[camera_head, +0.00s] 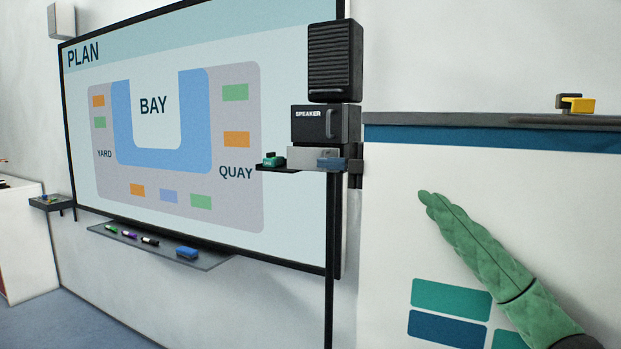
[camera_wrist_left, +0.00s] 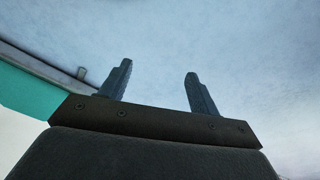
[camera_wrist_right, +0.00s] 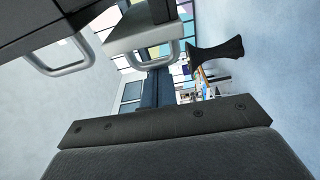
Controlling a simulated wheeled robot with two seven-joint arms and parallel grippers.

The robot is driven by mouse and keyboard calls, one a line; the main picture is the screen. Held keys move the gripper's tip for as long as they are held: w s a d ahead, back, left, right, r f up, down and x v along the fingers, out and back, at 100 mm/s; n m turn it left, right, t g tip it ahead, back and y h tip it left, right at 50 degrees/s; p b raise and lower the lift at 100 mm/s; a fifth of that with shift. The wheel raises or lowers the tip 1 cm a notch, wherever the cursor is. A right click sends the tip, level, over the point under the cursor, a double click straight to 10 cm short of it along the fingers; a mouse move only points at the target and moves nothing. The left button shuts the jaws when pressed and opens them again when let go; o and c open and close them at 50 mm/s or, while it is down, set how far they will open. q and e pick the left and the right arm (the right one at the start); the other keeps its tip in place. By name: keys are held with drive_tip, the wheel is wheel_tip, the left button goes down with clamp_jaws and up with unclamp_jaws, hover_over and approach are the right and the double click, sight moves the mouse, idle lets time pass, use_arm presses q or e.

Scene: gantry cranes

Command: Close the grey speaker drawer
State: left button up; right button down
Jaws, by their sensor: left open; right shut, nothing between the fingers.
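A black box lettered SPEAKER (camera_head: 308,124) with a bar handle hangs on the whiteboard's right edge. Directly below it is a light grey drawer (camera_head: 303,158), lower in the stack; I cannot tell how far it stands out. My right gripper (camera_head: 331,164) is shut and empty in front of the grey drawer's right part, its fingers pointing left. In the right wrist view a grey box with a loop handle (camera_wrist_right: 163,58) lies just beyond the shut fingers (camera_wrist_right: 155,85); contact is unclear. My left gripper (camera_wrist_left: 158,80) is open and empty, away from the drawers.
A ribbed black speaker (camera_head: 335,60) sits above the stack. A small shelf (camera_head: 268,168) with a green item juts out at lower left. A pen tray (camera_head: 160,247) is below the whiteboard. A white panel (camera_head: 390,240) fills the right side, with a green quilted shape before it.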

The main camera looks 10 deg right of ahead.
use_arm(q)
wheel_tip(320, 180, up, 6)
drive_tip(key=w+b, duration=0.1)
drive_tip(key=shift+d+r, duration=0.15)
drive_tip(key=shift+d, duration=0.3)
use_arm(e)
drive_tip(key=shift+w+d+r, duration=0.1)
drive_tip(key=shift+w+d, duration=0.75)
drive_tip(key=shift+w, duration=0.2)
use_arm(q)
drive_tip(key=shift+w, duration=0.1)
